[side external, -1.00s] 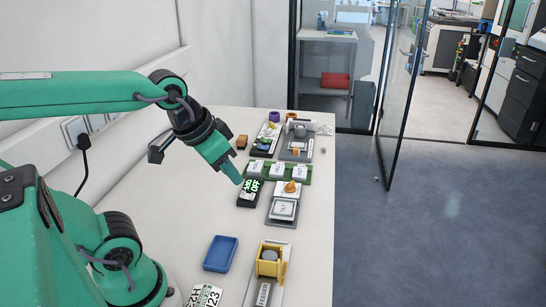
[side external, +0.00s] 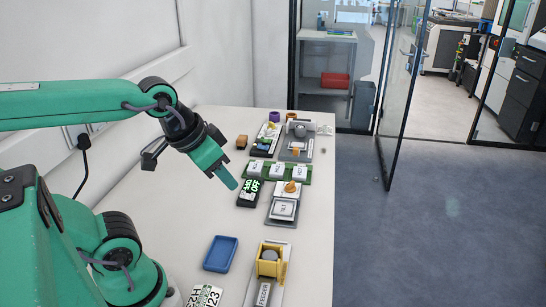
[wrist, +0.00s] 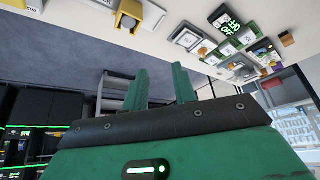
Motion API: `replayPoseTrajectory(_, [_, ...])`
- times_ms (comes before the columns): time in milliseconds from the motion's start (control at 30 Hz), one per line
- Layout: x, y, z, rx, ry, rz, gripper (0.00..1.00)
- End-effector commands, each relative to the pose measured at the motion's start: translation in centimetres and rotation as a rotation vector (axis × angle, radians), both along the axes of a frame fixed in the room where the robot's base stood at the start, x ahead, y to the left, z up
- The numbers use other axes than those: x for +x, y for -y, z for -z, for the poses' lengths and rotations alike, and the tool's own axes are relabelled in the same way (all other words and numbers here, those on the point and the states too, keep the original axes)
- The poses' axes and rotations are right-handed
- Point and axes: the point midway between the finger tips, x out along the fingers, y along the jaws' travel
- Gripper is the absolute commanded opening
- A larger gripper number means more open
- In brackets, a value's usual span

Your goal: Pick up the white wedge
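Three white labelled blocks (side external: 277,170) sit in a row on a green tray (side external: 265,178) on the table. They are too small in the picture for me to tell whether one of them is the white wedge. My gripper (side external: 232,184) hangs above the table, to the left of a black device with glowing green characters (side external: 250,193), and is apart from the blocks. In the wrist view the two green fingers (wrist: 160,88) stand apart with nothing between them. The green tray also shows at the upper right of the wrist view (wrist: 229,48).
A blue tray (side external: 220,254) and a yellow fixture (side external: 270,262) stand near the front. A grey unit with a white labelled plate (side external: 283,210) lies right of the black device. More fixtures and a brown block (side external: 242,142) stand farther back. The table's left part is clear.

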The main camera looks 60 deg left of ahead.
Motion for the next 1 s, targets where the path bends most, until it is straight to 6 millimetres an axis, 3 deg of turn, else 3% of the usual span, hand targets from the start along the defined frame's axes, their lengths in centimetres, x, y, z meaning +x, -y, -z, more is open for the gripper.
replayPoseTrajectory(333, [0.01, 0.00, 0.00, 0.000, 0.000, 0.000, 0.27])
replayPoseTrajectory(567, [0.01, 0.00, 0.00, 0.000, 0.000, 0.000, 0.69])
replayPoseTrajectory(1000, [0.50, -0.16, -0.30, -0.003, -0.007, -0.011, 0.69])
